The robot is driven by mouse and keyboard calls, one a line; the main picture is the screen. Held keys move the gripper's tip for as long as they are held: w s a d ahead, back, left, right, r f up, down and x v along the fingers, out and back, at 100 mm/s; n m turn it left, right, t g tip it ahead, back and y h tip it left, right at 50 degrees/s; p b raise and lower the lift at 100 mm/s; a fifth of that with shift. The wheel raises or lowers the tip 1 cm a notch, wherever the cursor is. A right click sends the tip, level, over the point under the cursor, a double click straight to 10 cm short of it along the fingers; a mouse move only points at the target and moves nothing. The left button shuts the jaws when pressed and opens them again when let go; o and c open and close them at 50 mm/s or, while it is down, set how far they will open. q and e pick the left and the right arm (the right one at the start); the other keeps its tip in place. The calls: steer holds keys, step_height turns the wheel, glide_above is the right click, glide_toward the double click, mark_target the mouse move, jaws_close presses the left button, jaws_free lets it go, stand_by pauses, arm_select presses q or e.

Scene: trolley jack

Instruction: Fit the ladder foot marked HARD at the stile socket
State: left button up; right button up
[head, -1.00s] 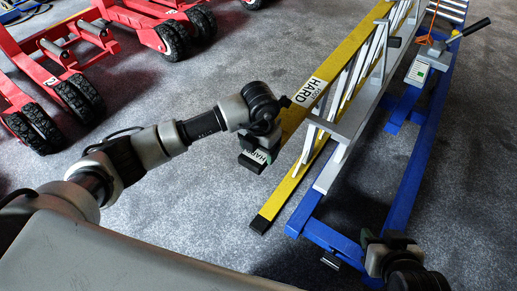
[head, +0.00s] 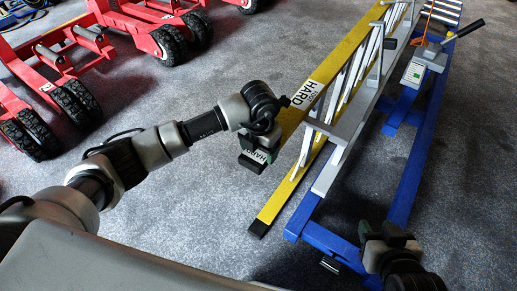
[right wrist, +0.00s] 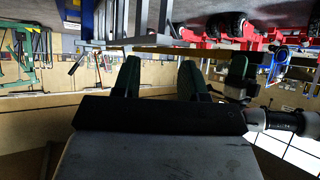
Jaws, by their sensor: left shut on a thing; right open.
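A ladder foot (head: 262,155) with a partly hidden label reading HARD is in my left gripper (head: 254,158), which is shut on it. It hangs just left of the upper yellow stile (head: 292,116), near that stile's end; whether they touch I cannot tell. The stile bears a white label (head: 308,95) reading HARD. The socket itself is hidden or too small to make out.
The ladder lies on its side along a blue frame (head: 412,175) with a grey upright bracket (head: 340,135). A lever with a black handle (head: 470,28) stands at the back right. Red trolley jacks (head: 60,75) stand at the upper left. Grey floor between is clear.

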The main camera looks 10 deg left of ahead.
arm_select(q)
steer(key=shift+w, duration=0.2)
arm_select(e)
steer(key=shift+w+a+r+t, duration=0.1)
steer(key=shift+w+r+t, duration=0.1)
steer(key=shift+t, duration=0.1)
arm_select(q)
steer(key=o, duration=1)
steer(key=shift+r, duration=0.5)
step_height(320, 180, up, 8)
steer(key=shift+r+p, duration=0.25)
steer(key=shift+p, duration=0.85)
steer(key=shift+r, duration=0.7)
arm_select(e)
steer(key=s+d+f+g+h, duration=0.1)
steer(key=s+d+f+g, duration=0.2)
steer(key=s+g, duration=0.3)
steer(key=shift+s+f+g+h, duration=0.3)
steer(key=shift+s+f, duration=0.15)
steer(key=shift+s, duration=0.45)
arm_select(q)
steer(key=shift+d+f, duration=0.1)
steer(key=shift+d, duration=0.05)
